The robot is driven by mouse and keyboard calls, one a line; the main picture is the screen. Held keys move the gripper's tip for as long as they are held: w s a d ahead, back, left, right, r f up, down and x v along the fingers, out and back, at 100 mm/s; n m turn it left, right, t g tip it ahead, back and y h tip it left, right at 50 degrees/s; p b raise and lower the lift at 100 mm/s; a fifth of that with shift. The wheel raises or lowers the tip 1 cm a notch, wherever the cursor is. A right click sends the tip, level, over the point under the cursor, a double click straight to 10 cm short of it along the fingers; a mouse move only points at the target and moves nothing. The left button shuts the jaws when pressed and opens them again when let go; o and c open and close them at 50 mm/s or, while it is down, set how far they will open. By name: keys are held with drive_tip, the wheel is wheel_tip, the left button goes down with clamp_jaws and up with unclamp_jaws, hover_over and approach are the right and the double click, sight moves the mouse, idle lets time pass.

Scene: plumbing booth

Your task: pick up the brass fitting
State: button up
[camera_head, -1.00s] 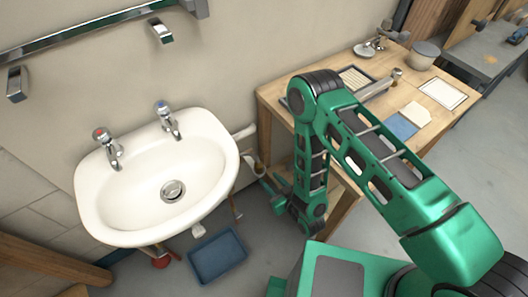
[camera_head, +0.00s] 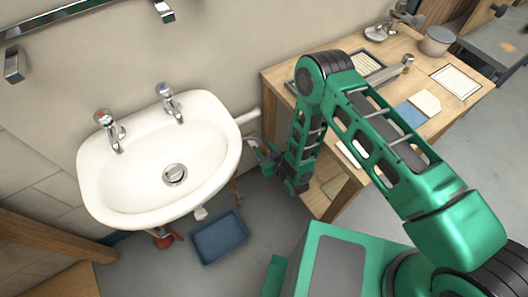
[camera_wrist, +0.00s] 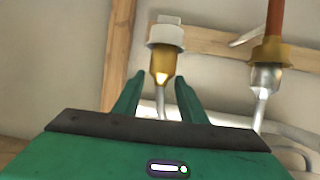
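In the wrist view a brass fitting (camera_wrist: 162,64) with a pale collar on top hangs upright just past my fingertips, lined up with the gap between them. A grey pipe or hose runs down below it. My gripper (camera_wrist: 158,88) has its two green fingers apart, with nothing seen clamped between them. In the head view my gripper (camera_head: 262,155) is low beside the right side of the sink, near the table's left side. I cannot make out the fitting clearly there.
To the right in the wrist view is a second brass nut (camera_wrist: 270,53) on a copper pipe. A wooden rail (camera_wrist: 212,42) crosses behind. The head view shows the white sink (camera_head: 125,190), a blue tray (camera_head: 219,238) on the floor and a wooden table (camera_head: 283,76).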

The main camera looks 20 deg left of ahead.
drive_tip(key=shift+w+a+f, duration=0.25)
drive_tip(key=shift+w+a, duration=0.1)
drive_tip(key=shift+a, duration=0.1)
drive_tip(key=c, duration=0.9)
